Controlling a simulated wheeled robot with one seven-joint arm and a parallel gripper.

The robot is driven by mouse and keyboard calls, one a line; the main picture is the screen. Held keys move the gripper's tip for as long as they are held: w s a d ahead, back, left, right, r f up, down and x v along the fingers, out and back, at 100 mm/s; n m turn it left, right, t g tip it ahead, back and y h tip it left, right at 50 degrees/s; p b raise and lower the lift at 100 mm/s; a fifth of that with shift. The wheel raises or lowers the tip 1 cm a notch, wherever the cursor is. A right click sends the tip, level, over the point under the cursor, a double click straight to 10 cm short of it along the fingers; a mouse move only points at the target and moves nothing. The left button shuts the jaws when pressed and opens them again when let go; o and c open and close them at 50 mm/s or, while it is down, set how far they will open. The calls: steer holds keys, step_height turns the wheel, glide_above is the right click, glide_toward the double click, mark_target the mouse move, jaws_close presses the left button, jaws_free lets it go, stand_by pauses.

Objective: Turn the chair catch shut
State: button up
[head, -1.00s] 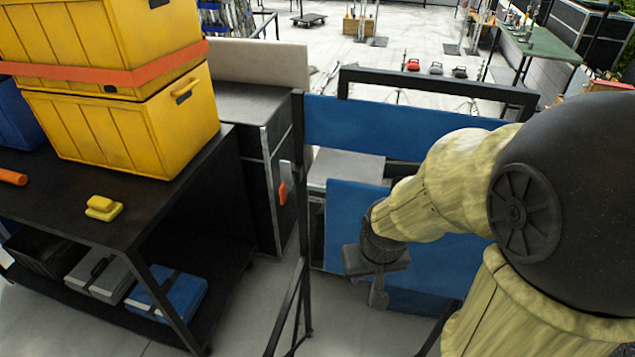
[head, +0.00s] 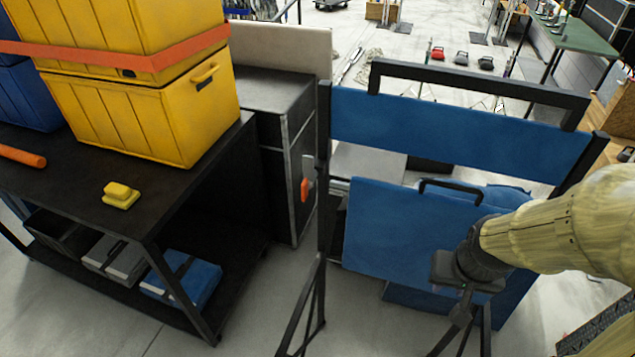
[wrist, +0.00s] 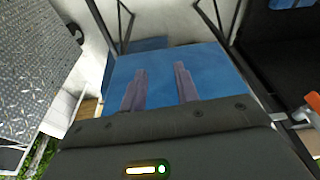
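A folding chair with a black frame (head: 322,140), a blue back (head: 450,130) and a blue lower panel (head: 400,225) stands right of centre in the head view. A small orange-ended lever on a pale metal plate (head: 306,188) shows just left of the chair's left post; I cannot tell whether it joins the chair or the dark case behind. An orange end with a metal part (wrist: 313,101) also shows at the wrist view's right edge. My gripper (head: 462,312) is in front of the blue panel. Its fingers (wrist: 160,70) are apart with nothing between them, away from the orange end.
A black cart (head: 70,205) with yellow crates (head: 150,115), a yellow block (head: 120,195) and lower cases stands at left. A dark case (head: 270,95) stands between cart and chair. Bare floor (head: 245,310) lies between cart and chair. Ridged metal (wrist: 35,60) shows at the wrist view's left.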

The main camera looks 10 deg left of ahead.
steer(key=w+a+f+t+y+b, duration=0.2)
steer(key=w+a+t, duration=0.2)
steer(key=w+a, duration=0.65)
steer(key=t+h+b, duration=0.3)
steer(key=t+b, duration=0.1)
steer(key=t, duration=0.7)
glide_toward(307, 185)
steer(key=s+a+f, duration=0.1)
steer(key=s, duration=0.5)
steer(key=shift+m+h, duration=0.3)
steer(key=shift+m, duration=0.1)
steer(key=w+p, duration=0.1)
steer(key=w, duration=0.4)
steer(key=w+p, duration=0.2)
steer(key=w, duration=0.3)
steer(key=w+d+p, duration=0.1)
steer(key=w+p, duration=0.1)
steer(key=w, duration=0.4)
steer(key=shift+d, duration=0.1)
steer(key=shift+w+f+p, duration=0.2)
steer(key=shift+w+p, duration=0.15)
steer(key=shift+w, duration=0.25)
